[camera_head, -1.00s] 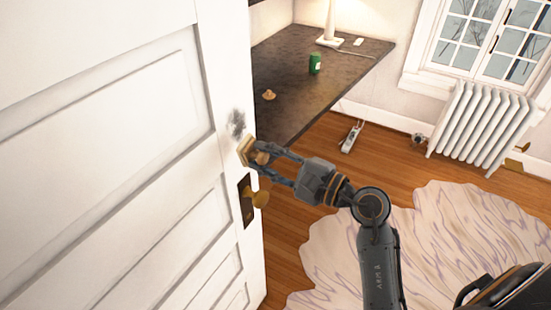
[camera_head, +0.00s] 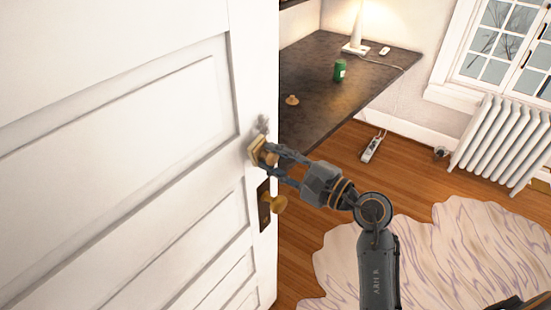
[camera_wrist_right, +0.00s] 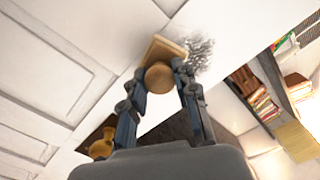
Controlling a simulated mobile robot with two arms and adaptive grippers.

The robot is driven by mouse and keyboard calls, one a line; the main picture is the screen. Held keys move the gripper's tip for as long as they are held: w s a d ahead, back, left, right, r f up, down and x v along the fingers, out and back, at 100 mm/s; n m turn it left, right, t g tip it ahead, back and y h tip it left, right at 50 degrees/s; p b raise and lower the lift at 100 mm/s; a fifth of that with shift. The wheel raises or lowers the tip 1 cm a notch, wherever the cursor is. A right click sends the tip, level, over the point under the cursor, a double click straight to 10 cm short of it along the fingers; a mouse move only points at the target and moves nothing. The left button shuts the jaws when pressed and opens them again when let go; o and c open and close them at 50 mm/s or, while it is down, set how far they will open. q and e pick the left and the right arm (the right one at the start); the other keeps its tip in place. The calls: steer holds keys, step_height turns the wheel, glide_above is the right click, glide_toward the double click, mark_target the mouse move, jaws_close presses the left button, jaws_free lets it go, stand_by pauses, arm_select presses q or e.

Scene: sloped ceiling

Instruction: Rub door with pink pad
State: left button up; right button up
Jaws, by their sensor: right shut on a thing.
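The white panelled door (camera_head: 120,120) fills the left of the head view. A dark grey scribbled smudge (camera_head: 262,124) is on its edge strip above the brass doorknob (camera_head: 279,204); the smudge also shows in the right wrist view (camera_wrist_right: 201,54). My right gripper (camera_head: 272,160) is shut on the round wooden knob of a square pad (camera_head: 257,152), which looks tan rather than pink. The pad (camera_wrist_right: 163,48) lies flat against or very near the door, just beside and below the visible smudge. It may hide part of the smudge. My left gripper is out of view.
A power strip (camera_head: 371,148) lies on the wood floor. A radiator (camera_head: 500,140) stands under the window; a pale rug (camera_head: 440,250) lies right.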

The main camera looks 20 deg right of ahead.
steer(key=shift+x, duration=0.9)
